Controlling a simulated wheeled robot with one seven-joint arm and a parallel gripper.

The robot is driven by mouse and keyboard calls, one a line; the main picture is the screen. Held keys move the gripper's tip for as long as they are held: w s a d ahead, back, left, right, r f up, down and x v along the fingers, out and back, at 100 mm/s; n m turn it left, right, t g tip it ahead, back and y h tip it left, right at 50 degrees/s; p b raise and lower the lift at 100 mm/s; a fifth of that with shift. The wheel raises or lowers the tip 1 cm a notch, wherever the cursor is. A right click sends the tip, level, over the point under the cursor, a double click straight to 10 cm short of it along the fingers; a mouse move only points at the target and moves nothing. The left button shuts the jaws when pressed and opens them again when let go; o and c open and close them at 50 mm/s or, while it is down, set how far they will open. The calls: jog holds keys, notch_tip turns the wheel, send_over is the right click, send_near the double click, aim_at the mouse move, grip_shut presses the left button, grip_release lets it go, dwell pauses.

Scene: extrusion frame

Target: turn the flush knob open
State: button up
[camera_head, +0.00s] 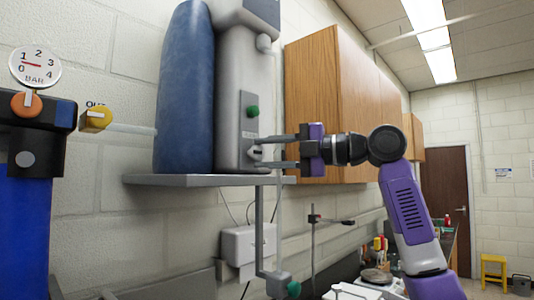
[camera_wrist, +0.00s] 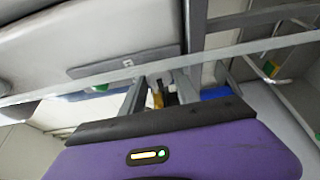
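A tall grey unit (camera_head: 235,95) stands on a wall shelf in the head view. It has a green knob (camera_head: 252,111) on its side and a small pale knob with a dark face (camera_head: 257,152) below that. No readable label shows which is the flush knob. My gripper (camera_head: 263,151) reaches in from the right, its two fingers spread one above the other, with the tips at the lower knob. I see no finger closed on it; contact is unclear. In the wrist view my fingers (camera_wrist: 158,92) are apart, with a small yellow and dark part showing between them.
A blue cylinder (camera_head: 184,90) stands left of the unit on the grey shelf (camera_head: 200,180). A wooden cabinet (camera_head: 340,105) is close behind my gripper. At left are a pressure gauge (camera_head: 35,66), an orange knob (camera_head: 26,104) and a yellow knob (camera_head: 96,119). A thin pipe runs below the shelf.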

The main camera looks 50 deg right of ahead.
jog(key=o, duration=0.3)
jog(key=b+v, duration=0.1)
jog(key=v, duration=0.6)
jog(key=shift+s+d+b, duration=0.15)
jog(key=shift+s+b, duration=0.2)
jog(key=shift+b, duration=0.05)
dwell(0.4)
